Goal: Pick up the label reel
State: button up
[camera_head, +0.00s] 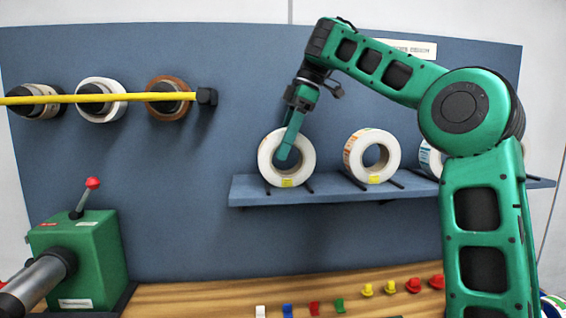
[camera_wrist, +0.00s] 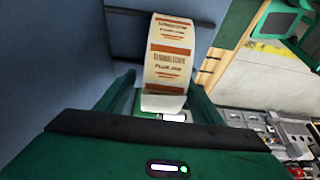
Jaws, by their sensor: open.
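A white label reel (camera_head: 267,161) stands upright on the blue shelf, at the shelf's left end, with a yellow tag low on its face. My gripper (camera_head: 286,153) reaches down to it from above, and one finger crosses the front of the reel over its hole. In the wrist view the reel (camera_wrist: 168,60) shows its printed orange and cream labels between the two spread fingers of my gripper (camera_wrist: 163,88). The jaws are open. The far finger is hidden in the head view, and I cannot tell whether either finger touches the reel.
A second reel (camera_head: 371,156) stands to the right on the shelf (camera_head: 330,194), and a third is partly behind my arm. Rolls hang on a yellow bar (camera_head: 60,99) at left. A green machine (camera_head: 80,255) stands at lower left. Small coloured pieces line the wooden bench (camera_head: 200,297).

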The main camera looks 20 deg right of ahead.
jog(key=shift+x, duration=1.1)
grip_shut()
